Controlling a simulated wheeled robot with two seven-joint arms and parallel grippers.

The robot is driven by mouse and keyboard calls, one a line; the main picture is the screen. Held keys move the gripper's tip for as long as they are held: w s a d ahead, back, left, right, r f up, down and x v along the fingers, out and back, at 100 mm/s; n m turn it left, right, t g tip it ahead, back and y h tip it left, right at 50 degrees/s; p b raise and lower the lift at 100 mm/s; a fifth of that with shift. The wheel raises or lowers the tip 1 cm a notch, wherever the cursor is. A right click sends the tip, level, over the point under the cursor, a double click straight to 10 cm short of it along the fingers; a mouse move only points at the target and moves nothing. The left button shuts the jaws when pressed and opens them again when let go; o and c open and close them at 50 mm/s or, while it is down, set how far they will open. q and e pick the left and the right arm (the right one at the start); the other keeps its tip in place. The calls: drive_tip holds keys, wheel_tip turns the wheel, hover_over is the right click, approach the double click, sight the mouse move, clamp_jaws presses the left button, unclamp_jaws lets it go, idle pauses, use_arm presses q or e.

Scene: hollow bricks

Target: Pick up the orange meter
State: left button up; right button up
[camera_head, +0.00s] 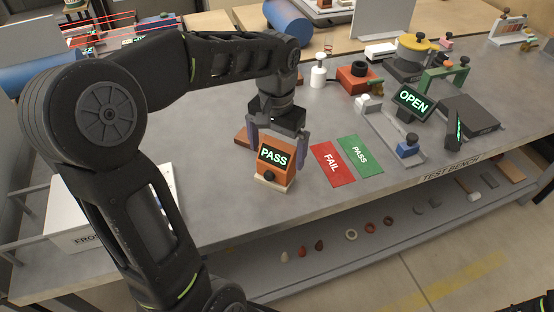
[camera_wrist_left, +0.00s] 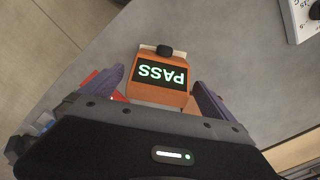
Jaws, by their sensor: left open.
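The orange meter (camera_head: 274,164) stands on the grey test bench, with a lit screen reading PASS and a dark knob below it. It also shows in the left wrist view (camera_wrist_left: 160,92), between the two fingers. My left gripper (camera_head: 277,140) is open and points down over the meter, with one purple finger on either side of it. In the left wrist view, the fingers of my left gripper (camera_wrist_left: 158,90) flank the meter's sides; I cannot tell whether they touch it. My right gripper is not in view.
A red FAIL card (camera_head: 332,164) and a green PASS card (camera_head: 360,155) lie right of the meter. A screen reading OPEN (camera_head: 412,100) stands on a grey fixture further right. A white box (camera_head: 75,215) is at the left. Bare bench lies in front of the cards.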

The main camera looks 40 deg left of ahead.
sight(277, 158)
use_arm(q)
wheel_tip(277, 158, down, 3)
drive_tip(key=shift+f, duration=0.15)
drive_tip(key=shift+c, duration=0.6)
drive_tip(key=c, duration=1.7)
wheel_tip(277, 158, up, 10)
drive_tip(key=shift+r, duration=0.1)
